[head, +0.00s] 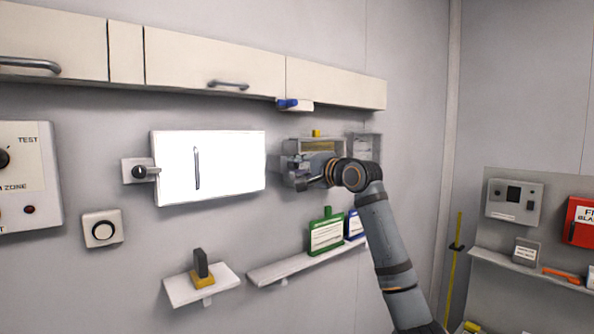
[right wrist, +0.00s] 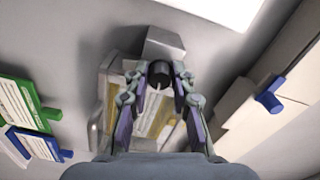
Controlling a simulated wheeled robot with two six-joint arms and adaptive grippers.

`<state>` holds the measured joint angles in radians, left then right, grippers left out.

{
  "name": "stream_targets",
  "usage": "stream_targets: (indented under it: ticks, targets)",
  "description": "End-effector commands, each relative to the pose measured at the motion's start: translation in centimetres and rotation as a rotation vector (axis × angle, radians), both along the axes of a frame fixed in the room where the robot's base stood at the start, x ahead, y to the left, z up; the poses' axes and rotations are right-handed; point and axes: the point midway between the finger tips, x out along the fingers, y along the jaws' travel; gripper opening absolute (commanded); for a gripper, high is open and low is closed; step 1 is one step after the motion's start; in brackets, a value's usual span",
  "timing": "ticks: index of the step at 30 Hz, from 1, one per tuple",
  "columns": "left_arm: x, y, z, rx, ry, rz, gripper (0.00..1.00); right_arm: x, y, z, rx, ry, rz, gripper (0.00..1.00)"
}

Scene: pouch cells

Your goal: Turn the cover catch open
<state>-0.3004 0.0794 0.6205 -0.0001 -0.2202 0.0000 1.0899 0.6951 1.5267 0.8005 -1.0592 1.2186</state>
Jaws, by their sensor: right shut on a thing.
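My right gripper (head: 300,173) reaches to a wall-mounted box with an amber-yellow front (head: 318,147). In the right wrist view its two fingers (right wrist: 158,82) close on a dark round knob (right wrist: 160,72), which looks like the cover catch. The knob sits in front of a grey block (right wrist: 164,42) at the box's edge. The box (right wrist: 112,95) shows yellow and pale bands behind and between the fingers. The fingers hide the knob's sides, and its turn angle cannot be told. My left gripper is not in view.
A bright white panel (head: 230,165) with a dark-knobbed latch (head: 139,172) is left of the box. Cabinets (head: 215,65) with a blue-handled item (head: 288,104) hang above. Below are a shelf (head: 290,268) with a green sign (head: 326,236) and a smaller shelf (head: 185,290).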

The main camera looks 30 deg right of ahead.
Motion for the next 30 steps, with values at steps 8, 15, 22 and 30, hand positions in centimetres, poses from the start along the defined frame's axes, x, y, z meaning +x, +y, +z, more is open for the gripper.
stream_targets:
  ticks: [8, 15, 22, 30]
  targets:
    - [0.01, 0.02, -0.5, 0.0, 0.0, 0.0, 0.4, 0.05, 0.0, -0.24, 0.104, 0.014, 0.001, 0.0]
    - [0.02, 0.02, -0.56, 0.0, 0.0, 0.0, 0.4, 0.07, 0.0, -0.23, 0.133, 0.017, 0.0, 0.0]
    - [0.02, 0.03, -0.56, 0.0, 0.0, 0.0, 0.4, 0.07, 0.0, -0.23, 0.134, 0.017, 0.0, 0.0]
    - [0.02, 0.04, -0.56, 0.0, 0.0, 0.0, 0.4, 0.06, 0.01, -0.18, 0.133, 0.016, 0.001, 0.44]
